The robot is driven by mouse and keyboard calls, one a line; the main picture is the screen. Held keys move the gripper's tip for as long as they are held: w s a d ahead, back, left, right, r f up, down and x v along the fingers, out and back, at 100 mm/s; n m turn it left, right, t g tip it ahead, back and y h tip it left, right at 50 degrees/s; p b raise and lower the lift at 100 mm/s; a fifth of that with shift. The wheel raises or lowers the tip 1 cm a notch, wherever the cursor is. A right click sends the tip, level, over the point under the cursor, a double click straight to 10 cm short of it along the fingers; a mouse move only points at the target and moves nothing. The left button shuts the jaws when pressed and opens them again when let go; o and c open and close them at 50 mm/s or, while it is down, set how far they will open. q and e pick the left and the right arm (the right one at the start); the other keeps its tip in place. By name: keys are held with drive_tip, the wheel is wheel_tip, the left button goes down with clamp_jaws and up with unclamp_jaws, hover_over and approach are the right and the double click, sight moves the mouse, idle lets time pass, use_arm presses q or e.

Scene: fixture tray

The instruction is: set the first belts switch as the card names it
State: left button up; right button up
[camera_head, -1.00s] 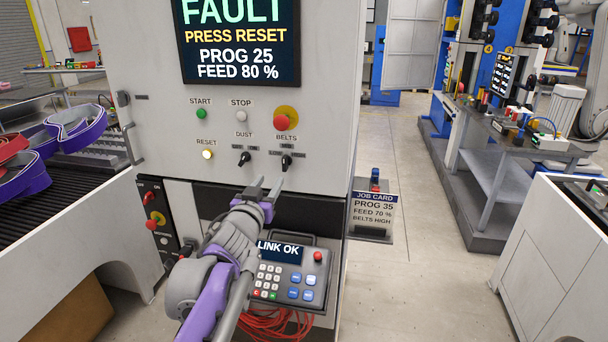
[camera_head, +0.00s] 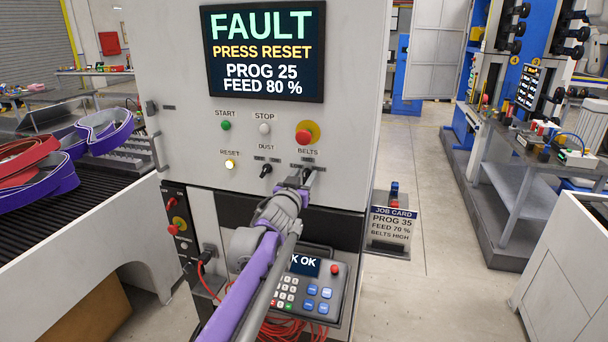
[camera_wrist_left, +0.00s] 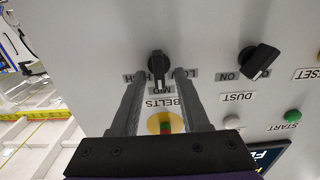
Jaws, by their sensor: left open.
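The belts switch (camera_wrist_left: 157,63) is a black rotary knob in the upside-down left wrist view. It sits between the fingertips of my left gripper (camera_head: 302,178), which is open with a finger on each side. I cannot tell whether the fingers touch it. A MID label lies by the knob; the labels on either side are partly covered by the fingers, and the knob's setting is unclear. In the head view the gripper largely hides the knob, below the BELTS label (camera_head: 308,152). The job card (camera_head: 391,224) reads PROG 35, FEED 70 %, BELTS HIGH.
The dust switch (camera_head: 266,171) is beside the belts switch. A lit reset button (camera_head: 230,164), green start button (camera_head: 226,126) and red stop knob (camera_head: 304,136) are near. The screen (camera_head: 264,52) shows FAULT, PRESS RESET. A keypad pendant (camera_head: 305,287) hangs below.

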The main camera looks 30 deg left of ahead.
use_arm(q)
clamp_jaws()
idle(0.3)
drive_tip(key=shift+w+m, duration=0.1)
drive_tip(key=shift+m, duration=0.2)
use_arm(e)
drive_tip(key=shift+r, duration=0.1)
use_arm(q)
drive_tip(key=m, duration=0.1)
drive_tip(key=m+p, duration=0.1)
drive_tip(key=m, duration=0.1)
drive_tip(key=shift+d+m, duration=0.2)
drive_tip(key=shift+m, duration=0.1)
drive_tip(key=m, duration=0.2)
drive_tip(key=m+p, duration=0.1)
drive_tip(key=m, duration=0.1)
drive_tip(key=shift+d+f+m, duration=0.1)
drive_tip(key=shift+d+m, duration=0.1)
drive_tip(key=shift+m, duration=0.1)
use_arm(e)
drive_tip(key=r, duration=0.1)
drive_tip(key=w+r, duration=0.1)
drive_tip(key=r, duration=0.1)
drive_tip(key=shift+w, duration=0.1)
use_arm(q)
drive_tip(key=shift+m, duration=0.3)
